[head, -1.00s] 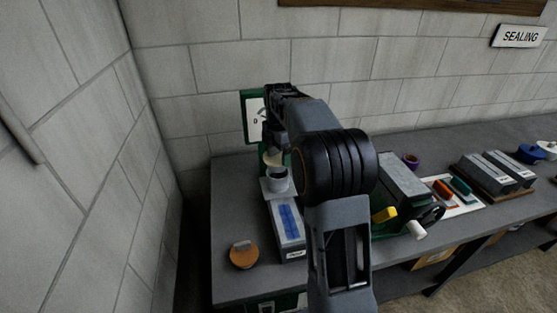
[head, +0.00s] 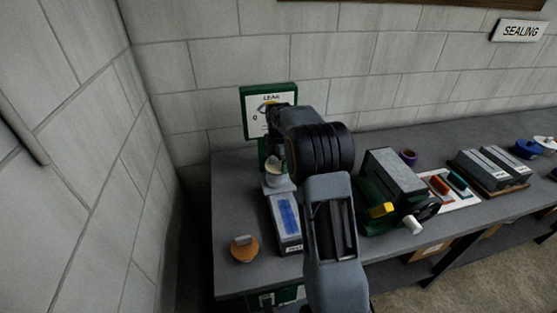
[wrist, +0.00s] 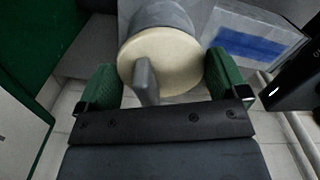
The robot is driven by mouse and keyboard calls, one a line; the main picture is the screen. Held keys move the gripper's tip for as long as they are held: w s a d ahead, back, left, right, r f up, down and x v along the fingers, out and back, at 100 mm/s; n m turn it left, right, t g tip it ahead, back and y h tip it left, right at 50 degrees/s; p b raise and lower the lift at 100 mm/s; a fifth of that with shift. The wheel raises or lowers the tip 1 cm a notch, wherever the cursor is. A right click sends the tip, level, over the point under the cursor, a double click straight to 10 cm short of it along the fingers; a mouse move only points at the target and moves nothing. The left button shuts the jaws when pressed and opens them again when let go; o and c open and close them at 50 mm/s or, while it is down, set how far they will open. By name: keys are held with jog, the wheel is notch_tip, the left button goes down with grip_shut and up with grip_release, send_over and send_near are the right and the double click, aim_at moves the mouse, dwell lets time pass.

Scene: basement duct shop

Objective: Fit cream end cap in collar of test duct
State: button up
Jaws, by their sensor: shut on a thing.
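The cream end cap (wrist: 178,52) is a round disc with a grey tab across its face. My gripper (wrist: 163,78) has its green-padded fingers at either side of the cap's rim and is shut on it. The cap is in front of the grey round collar (wrist: 158,14) and covers its mouth; I cannot tell whether it is inside or only against it. In the head view the cap (head: 274,166) shows just above the collar (head: 277,182), on the test duct (head: 287,219) with blue strips. My arm hides much of the gripper there.
A green-framed leak gauge (head: 256,114) stands behind the duct. A green crank machine (head: 394,187) stands to the right. Farther right are a tool mat (head: 465,202) and grey duct pieces (head: 492,168).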

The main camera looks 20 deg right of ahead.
aim_at(278, 163)
jog(key=shift+f, duration=0.35)
jog(key=o, duration=0.6)
jog(key=shift+o, duration=0.2)
notch_tip(278, 163, up, 13)
jog(key=s+a+r+m+t, duration=0.1)
jog(key=s+a+r+m, duration=0.1)
jog(key=s+a+m, duration=0.3)
jog(key=s+a+r+m+t, duration=0.1)
jog(key=s+a+r+m, duration=0.1)
jog(key=s+m, duration=0.35)
jog(key=s+a+f+m+t, duration=0.1)
jog(key=s+f+m, duration=0.1)
jog(key=s, duration=0.3)
jog(key=s+a+f+m+t, duration=0.1)
jog(key=s+a+f+m, duration=0.1)
jog(key=s, duration=0.4)
jog(key=s+a+f+m, duration=0.2)
jog(key=s+f+m, duration=0.1)
jog(key=s+m, duration=0.2)
jog(key=shift+s+f+m+t+b, duration=0.2)
jog(key=shift+s+m+t+b, duration=0.05)
jog(key=shift+m+t+b, duration=0.2)
